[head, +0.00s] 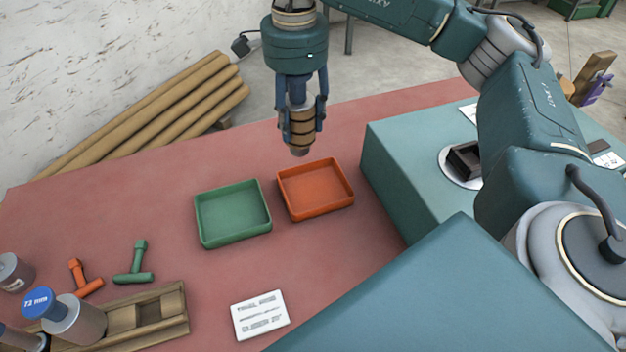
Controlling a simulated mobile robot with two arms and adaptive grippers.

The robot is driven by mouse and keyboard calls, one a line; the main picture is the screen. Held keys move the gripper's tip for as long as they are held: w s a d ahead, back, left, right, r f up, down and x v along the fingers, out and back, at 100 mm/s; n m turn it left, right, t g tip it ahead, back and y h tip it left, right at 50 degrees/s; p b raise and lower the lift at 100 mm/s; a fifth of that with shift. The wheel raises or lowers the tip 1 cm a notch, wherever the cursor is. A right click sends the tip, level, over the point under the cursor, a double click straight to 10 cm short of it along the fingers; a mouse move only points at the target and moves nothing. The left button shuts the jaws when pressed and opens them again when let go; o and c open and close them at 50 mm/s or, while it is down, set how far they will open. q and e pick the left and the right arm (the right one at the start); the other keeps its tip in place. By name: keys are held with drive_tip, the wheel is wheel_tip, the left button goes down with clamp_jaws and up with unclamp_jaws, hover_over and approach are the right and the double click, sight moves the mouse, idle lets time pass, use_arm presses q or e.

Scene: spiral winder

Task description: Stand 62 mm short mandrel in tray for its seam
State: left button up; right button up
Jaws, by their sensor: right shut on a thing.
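My right gripper (301,128) points down and is shut on the short mandrel (300,152). The green tray (234,236) lies just left of the orange one. Both trays are empty. My left gripper is not in view.
A wooden rack (160,335), a blue-capped cylinder marked 72 mm (75,320), an orange T-shaped tool (84,281) and a green one (137,266) lie at lower left. A printed card (260,314) lies in front. A teal machine housing (400,170) stands right of the trays.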

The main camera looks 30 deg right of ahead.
drive_tip(key=w+d+m+b, duration=0.15)
drive_tip(key=d+m, duration=0.35)
drive_tip(key=m, duration=0.6)
drive_tip(key=f+p, duration=0.1)
drive_tip(key=f, duration=0.5)
drive_tip(key=f+p, duration=0.1)
drive_tip(key=f, duration=0.6)
drive_tip(key=f+p, duration=0.2)
drive_tip(key=f, duration=0.4)
drive_tip(key=shift+w+d+f, duration=0.15)
drive_tip(key=shift+w+f, duration=0.15)
drive_tip(key=shift+f, duration=0.05)
drive_tip(key=shift+w+f, duration=0.1)
drive_tip(key=shift+f, duration=0.25)
drive_tip(key=shift+f, duration=0.15)
drive_tip(key=o, duration=1.5)
